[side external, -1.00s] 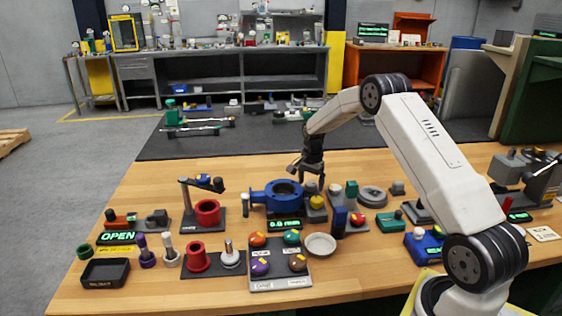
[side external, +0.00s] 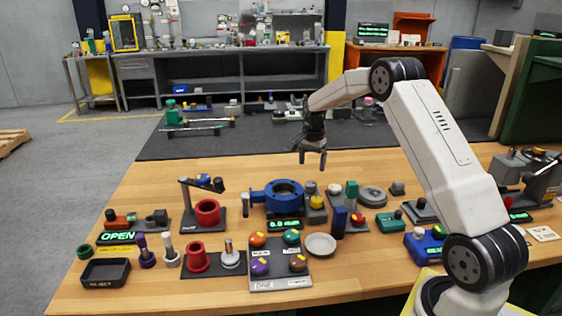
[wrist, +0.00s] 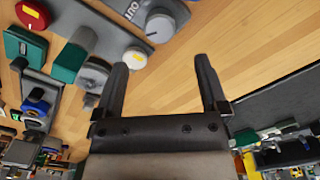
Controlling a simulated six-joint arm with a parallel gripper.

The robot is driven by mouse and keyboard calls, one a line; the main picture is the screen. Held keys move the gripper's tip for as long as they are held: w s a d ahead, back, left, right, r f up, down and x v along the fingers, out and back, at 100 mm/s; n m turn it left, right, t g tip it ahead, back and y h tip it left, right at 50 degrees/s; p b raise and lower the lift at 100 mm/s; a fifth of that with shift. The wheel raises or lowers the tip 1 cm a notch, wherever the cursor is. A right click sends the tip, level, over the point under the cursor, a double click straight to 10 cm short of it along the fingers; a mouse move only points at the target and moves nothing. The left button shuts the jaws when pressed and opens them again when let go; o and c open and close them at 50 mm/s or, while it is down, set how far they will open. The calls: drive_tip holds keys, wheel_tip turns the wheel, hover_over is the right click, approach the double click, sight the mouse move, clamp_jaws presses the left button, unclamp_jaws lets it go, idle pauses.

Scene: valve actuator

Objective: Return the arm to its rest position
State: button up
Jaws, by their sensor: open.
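My gripper (side external: 313,158) hangs in the air above the back part of the wooden table, fingers pointing down. It is above and behind the blue valve body (side external: 282,194), clear of everything. In the wrist view my gripper (wrist: 163,82) shows two black fingers spread apart with only bare table between them. My arm is bent at the elbow and reaches in from the right.
The wooden table (side external: 150,283) carries several fixtures: a red ring stand (side external: 207,212), a button panel (side external: 280,283), a white dish (side external: 320,244) and a black tray (side external: 105,273). A dark mat (side external: 240,142) lies behind. The space around my gripper is free.

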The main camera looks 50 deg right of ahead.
drive_tip(key=shift+a+r, duration=0.1)
drive_tip(key=shift+a, duration=0.4)
drive_tip(key=a+n, duration=0.1)
drive_tip(key=a, duration=0.2)
drive_tip(key=s+a+r+n, duration=0.1)
drive_tip(key=a+n, duration=0.1)
drive_tip(key=a, duration=0.1)
drive_tip(key=a+n, duration=0.1)
drive_tip(key=a, duration=0.1)
drive_tip(key=shift+s+a+r+n+t, duration=0.15)
drive_tip(key=shift+s+a+n+t, duration=0.15)
drive_tip(key=shift+a+t, duration=0.1)
drive_tip(key=s+a+f+n+t, duration=0.1)
drive_tip(key=s+a+n, duration=1.2)
drive_tip(key=s+a, duration=0.5)
drive_tip(key=shift+s+a+t, duration=0.2)
drive_tip(key=shift+a+t, duration=0.2)
drive_tip(key=shift+a, duration=0.35)
drive_tip(key=shift+w, duration=0.15)
